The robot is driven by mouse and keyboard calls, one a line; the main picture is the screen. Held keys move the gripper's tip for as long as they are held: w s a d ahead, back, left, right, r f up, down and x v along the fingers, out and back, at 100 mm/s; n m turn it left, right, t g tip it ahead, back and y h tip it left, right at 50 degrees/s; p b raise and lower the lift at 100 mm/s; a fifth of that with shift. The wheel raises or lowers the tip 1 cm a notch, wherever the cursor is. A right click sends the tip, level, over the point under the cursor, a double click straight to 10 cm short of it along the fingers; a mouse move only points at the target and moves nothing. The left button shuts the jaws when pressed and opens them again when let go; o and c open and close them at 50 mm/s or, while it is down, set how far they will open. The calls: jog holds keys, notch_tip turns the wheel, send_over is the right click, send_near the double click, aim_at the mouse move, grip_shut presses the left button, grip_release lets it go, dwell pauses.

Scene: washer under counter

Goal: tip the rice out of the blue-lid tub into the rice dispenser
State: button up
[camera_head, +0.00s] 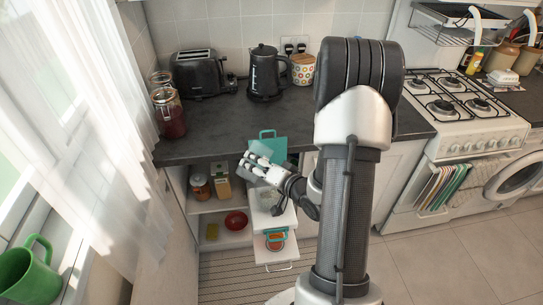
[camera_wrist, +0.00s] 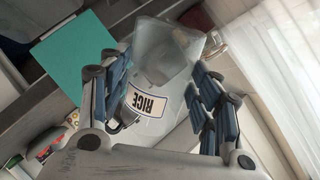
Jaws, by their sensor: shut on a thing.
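My gripper (camera_wrist: 165,95) is shut on a translucent grey tub (camera_wrist: 148,125) with a white RICE label, which reads upside down in the wrist view. The tub is tilted, and a clear part shows past the fingers. No blue lid shows on it, and I cannot make out rice in it. In the head view my gripper (camera_head: 258,168) is in front of the counter, above an open pull-out. A teal panel with a handle (camera_head: 270,147) stands beside the gripper; it also shows in the wrist view (camera_wrist: 75,52). I cannot tell whether it is a lid. I cannot identify the rice dispenser for sure.
The upper pull-out (camera_head: 284,219) holds a clear container. A lower drawer (camera_head: 283,256) holds a teal-edged container with orange contents. Shelves at left hold jars and a red bowl (camera_head: 236,220). The countertop (camera_head: 220,122) carries a toaster (camera_head: 204,75) and kettle (camera_head: 264,75) at the back.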

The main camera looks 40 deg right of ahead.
aim_at(253, 182)
jog(key=shift+a+f+n+t+h+b, duration=0.1)
jog(key=shift+f+n+t+h+b, duration=0.4)
jog(key=shift+b, duration=1.1)
jog(key=shift+f+n+g+h+b, duration=0.15)
jog(key=shift+f+n+b, duration=0.65)
jog(key=shift+b, duration=0.8)
jog(key=n, duration=0.1)
jog(key=a+f+n+t, duration=0.1)
jog(key=a+f+h, duration=0.1)
jog(key=shift+s+a+f+n, duration=0.15)
jog(key=shift+s+n, duration=0.1)
jog(key=shift+n, duration=0.15)
jog(key=shift+s+a+f+n+t+h, duration=0.1)
jog(key=shift+a+f+n+t+h, duration=0.25)
jog(key=shift+n, duration=0.5)
jog(key=shift+a+f+n+t+h, duration=0.1)
jog(key=shift+a+f+n+t, duration=0.3)
jog(key=shift+n, duration=0.45)
jog(key=shift+d, duration=0.1)
